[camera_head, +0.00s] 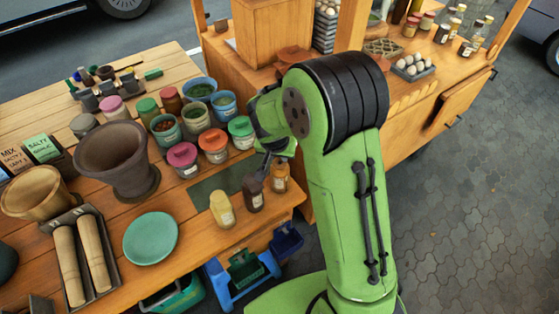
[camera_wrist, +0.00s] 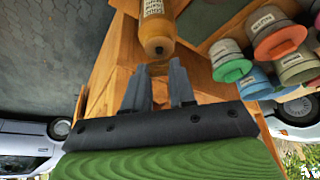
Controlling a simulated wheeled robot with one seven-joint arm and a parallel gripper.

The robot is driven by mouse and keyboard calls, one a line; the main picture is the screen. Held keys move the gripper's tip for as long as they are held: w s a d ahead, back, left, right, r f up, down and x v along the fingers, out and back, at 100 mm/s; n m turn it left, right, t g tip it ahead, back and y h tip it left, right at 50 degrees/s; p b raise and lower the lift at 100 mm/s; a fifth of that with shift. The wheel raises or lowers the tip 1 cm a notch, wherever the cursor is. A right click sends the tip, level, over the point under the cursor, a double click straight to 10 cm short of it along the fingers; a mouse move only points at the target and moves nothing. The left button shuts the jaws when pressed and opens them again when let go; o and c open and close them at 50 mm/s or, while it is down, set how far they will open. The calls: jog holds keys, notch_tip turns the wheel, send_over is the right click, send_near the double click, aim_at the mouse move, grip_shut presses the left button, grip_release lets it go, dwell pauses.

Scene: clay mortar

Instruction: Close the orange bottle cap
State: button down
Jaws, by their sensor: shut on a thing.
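The orange bottle (camera_head: 281,182) stands upright at the right end of the table, beside a dark brown bottle (camera_head: 253,193) and a pale yellow bottle (camera_head: 222,210). In the wrist view the orange bottle (camera_wrist: 158,27) is at the top middle, its top end towards me. My gripper (camera_head: 277,151) is above the orange bottle.
Lidded jars (camera_head: 213,143) in pink, orange and green stand close on the left. A grey-brown mortar (camera_head: 124,158) and a teal plate (camera_head: 151,239) are further left. A wooden cabinet (camera_head: 265,40) stands behind. A dark green patch of table near the bottles is clear.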

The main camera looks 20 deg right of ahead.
jog(key=f+t+b, duration=0.1)
jog(key=b, duration=0.3)
jog(key=s+a+f+t+h+b, duration=0.1)
jog(key=t+b, duration=0.1)
jog(key=b, duration=0.3)
jog(key=s+f+t+h+b, duration=0.1)
jog(key=f+b, duration=0.1)
jog(key=b, duration=0.2)
jog(key=shift+s+a+b, duration=0.15)
jog(key=shift+s+b, duration=0.05)
jog(key=shift+b, duration=0.15)
jog(key=t+b, duration=0.1)
jog(key=b, duration=0.1)
jog(key=t+h+b, duration=0.1)
jog(key=b, duration=0.1)
jog(key=shift+s+a+f+b, duration=0.15)
jog(key=shift+s+f+b, duration=0.15)
jog(key=shift+f, duration=0.1)
jog(key=shift+t+h+b, duration=0.3)
jog(key=shift+t+b, duration=0.1)
jog(key=shift+b, duration=0.1)
jog(key=c, duration=0.9)
grip_release()
jog(key=shift+r, duration=0.1)
